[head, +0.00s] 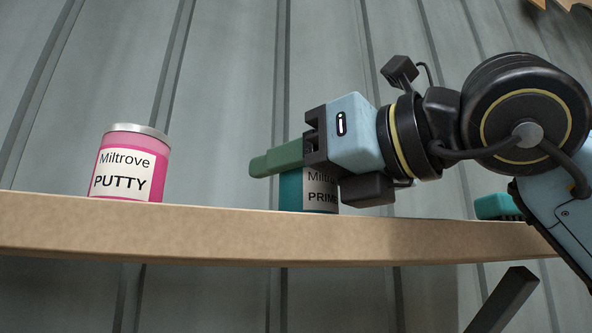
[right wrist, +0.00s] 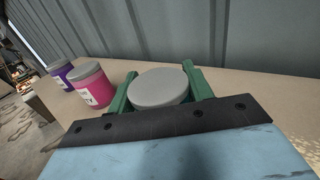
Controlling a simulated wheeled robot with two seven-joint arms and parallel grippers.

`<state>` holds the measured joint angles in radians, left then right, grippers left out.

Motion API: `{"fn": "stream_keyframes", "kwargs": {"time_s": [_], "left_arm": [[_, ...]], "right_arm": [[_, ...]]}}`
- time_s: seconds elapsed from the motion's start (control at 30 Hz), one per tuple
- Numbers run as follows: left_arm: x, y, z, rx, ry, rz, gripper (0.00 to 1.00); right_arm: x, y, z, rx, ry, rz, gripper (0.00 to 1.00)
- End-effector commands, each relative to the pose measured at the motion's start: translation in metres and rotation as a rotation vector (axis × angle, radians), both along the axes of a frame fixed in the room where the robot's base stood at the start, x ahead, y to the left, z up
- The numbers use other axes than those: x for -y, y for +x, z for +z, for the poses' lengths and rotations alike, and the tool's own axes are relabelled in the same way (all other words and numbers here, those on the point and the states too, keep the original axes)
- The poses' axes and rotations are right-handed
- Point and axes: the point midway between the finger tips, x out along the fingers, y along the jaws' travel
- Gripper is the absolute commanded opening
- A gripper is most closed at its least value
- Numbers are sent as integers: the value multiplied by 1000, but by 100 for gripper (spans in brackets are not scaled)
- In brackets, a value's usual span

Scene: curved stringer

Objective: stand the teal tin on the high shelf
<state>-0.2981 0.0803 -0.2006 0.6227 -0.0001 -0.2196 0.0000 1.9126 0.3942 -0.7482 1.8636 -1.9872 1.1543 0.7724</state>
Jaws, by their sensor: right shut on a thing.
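The teal tin (head: 291,190) stands upright on the high shelf (head: 220,230), with a label reading "Miltrove PRIM..." partly hidden by my gripper. My right gripper (head: 277,160) reaches in from the right, and its green fingers are shut on the tin near the top. In the right wrist view the tin's grey lid (right wrist: 160,87) sits between the two green fingers (right wrist: 160,92). The tin's base meets the shelf's front edge in the head view, so its exact contact with the board is hidden. My left gripper is not in view.
A pink putty tin (head: 130,165) with a grey lid stands on the shelf to the left, apart from the teal tin. In the right wrist view a purple tin (right wrist: 61,76) stands beyond the pink one (right wrist: 91,85). A corrugated grey wall (head: 230,80) rises behind the shelf.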

Motion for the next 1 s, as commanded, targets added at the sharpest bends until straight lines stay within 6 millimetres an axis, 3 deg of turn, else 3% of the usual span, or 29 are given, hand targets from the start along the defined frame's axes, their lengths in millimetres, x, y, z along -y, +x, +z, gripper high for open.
{"fn": "stream_keyframes", "kwargs": {"time_s": [0.03,0.07,0.2,0.6,1.0], "left_arm": [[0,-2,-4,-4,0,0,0],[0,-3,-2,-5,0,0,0],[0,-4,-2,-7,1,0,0],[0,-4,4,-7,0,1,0],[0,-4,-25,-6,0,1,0]], "right_arm": [[0,0,-2,1,1,0,24],[0,0,-2,0,0,0,54],[0,0,-1,0,0,0,72],[0,0,4,0,0,0,72],[66,-51,0,3,2,-3,72]]}}
